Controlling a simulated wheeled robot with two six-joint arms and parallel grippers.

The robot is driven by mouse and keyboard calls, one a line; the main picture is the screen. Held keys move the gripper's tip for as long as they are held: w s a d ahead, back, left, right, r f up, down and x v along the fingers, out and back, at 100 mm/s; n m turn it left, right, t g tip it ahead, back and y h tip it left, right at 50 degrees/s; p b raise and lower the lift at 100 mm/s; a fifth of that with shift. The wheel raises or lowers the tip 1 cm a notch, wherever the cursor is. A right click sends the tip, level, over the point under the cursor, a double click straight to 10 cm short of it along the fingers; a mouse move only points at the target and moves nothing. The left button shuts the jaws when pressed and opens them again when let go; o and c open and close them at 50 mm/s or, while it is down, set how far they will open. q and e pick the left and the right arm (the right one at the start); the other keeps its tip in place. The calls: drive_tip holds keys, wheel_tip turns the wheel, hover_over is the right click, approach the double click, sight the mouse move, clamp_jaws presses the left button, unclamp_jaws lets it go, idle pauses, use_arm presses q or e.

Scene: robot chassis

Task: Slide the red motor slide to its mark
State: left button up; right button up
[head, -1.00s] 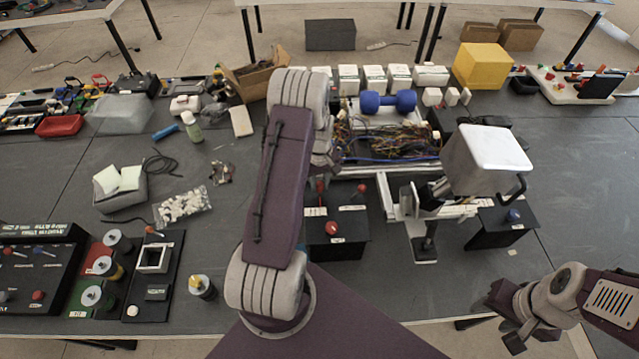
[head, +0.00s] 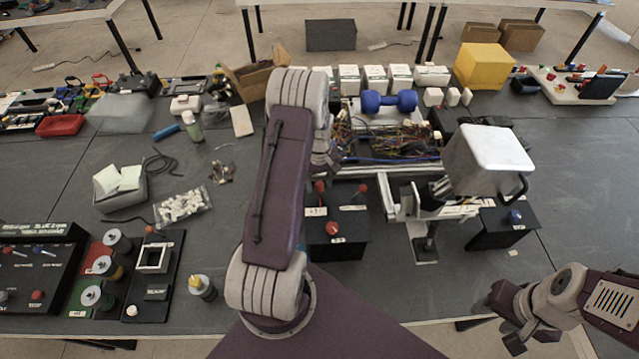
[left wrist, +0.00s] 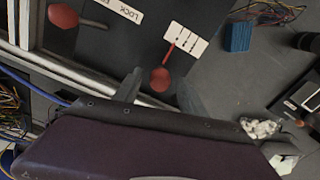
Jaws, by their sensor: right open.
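The red motor slide's knob (left wrist: 160,78) stands on a black panel beside a white scale label (left wrist: 186,40) that carries a red line. In the head view the red knob (head: 319,187) shows just right of my left arm, above the scale label (head: 316,211). In the left wrist view my left gripper (left wrist: 160,92) is open, with one grey fingertip on each side of the knob and gaps between. In the head view its fingers are hidden behind my arm. My right gripper (head: 518,335) is open and empty at the lower right, off the table's front edge.
A second red knob (left wrist: 62,15) stands near a LOCK label (left wrist: 118,10) on the same panel. A blue block (left wrist: 238,36) lies beside the panel. A grey-white box (head: 488,160) stands to the right. A bag of white pieces (head: 183,206) lies to the left.

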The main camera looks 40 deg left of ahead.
use_arm(q)
wheel_tip(320, 180, up, 8)
drive_tip(key=shift+r+b, duration=0.1)
drive_tip(key=shift+b, duration=1.15)
drive_tip(key=shift+r, duration=0.45)
